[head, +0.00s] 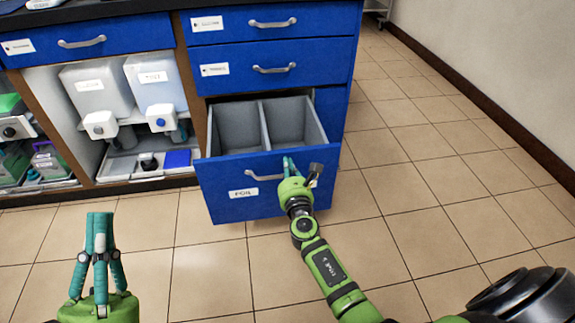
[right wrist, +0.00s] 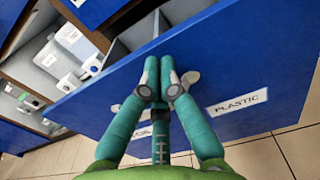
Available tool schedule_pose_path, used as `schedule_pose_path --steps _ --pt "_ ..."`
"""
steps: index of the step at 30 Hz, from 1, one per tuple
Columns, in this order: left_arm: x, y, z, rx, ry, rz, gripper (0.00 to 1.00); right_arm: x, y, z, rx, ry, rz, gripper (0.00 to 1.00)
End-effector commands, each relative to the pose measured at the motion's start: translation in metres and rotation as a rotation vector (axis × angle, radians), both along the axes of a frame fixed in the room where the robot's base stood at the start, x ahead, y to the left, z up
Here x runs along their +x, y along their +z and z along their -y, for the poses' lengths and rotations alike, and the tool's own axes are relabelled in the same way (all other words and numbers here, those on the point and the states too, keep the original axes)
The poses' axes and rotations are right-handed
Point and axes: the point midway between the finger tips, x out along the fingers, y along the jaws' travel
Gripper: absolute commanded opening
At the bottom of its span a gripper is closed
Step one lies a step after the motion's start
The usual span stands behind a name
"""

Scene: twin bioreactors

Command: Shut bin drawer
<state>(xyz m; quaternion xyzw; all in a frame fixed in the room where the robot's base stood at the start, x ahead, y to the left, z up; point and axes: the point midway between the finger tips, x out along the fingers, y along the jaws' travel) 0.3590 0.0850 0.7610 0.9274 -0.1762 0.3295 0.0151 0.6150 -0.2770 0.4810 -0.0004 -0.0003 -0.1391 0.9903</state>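The bin drawer (head: 222,178) is pulled out at the bottom of the blue cabinet, showing two grey bins (head: 290,122) side by side inside. Its blue front carries a foil label (head: 243,193) and a silver handle (head: 263,177). In the right wrist view the drawer front (right wrist: 270,70) also shows a plastic label (right wrist: 238,102). My right gripper (head: 289,163) is at the drawer front, right of its middle; its fingers (right wrist: 160,75) are together with nothing seen between them. Contact is hard to tell. My left gripper (head: 100,222) is shut and empty, lower left, away from the drawer.
Two closed drawers (head: 272,52) sit above the open one. Left of it, an open bay holds white containers (head: 157,85) with spigots. Tiled floor (head: 410,190) is clear in front and to the right, up to the wall.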

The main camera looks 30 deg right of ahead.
Motion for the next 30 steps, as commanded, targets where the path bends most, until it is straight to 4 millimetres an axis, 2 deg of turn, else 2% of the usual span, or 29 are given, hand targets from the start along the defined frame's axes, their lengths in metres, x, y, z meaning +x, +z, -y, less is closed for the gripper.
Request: schedule_pose_path --steps 6,21,25,30 --pt "-0.012 0.012 0.001 -0.025 -0.016 0.081 0.0 0.01 0.0 0.003 0.001 -0.002 -0.001 0.0" --pt "-0.017 0.015 0.001 -0.032 -0.021 0.107 0.0 0.013 0.0 0.004 0.001 -0.001 0.0 0.0" --pt "-0.031 0.025 0.001 -0.061 -0.04 0.194 0.0 0.022 -0.001 0.007 0.001 -0.001 0.001 0.0" --pt "-0.033 0.021 -0.005 -0.088 -0.034 0.238 0.0 0.044 -0.001 0.013 -0.001 -0.001 0.003 0.0"
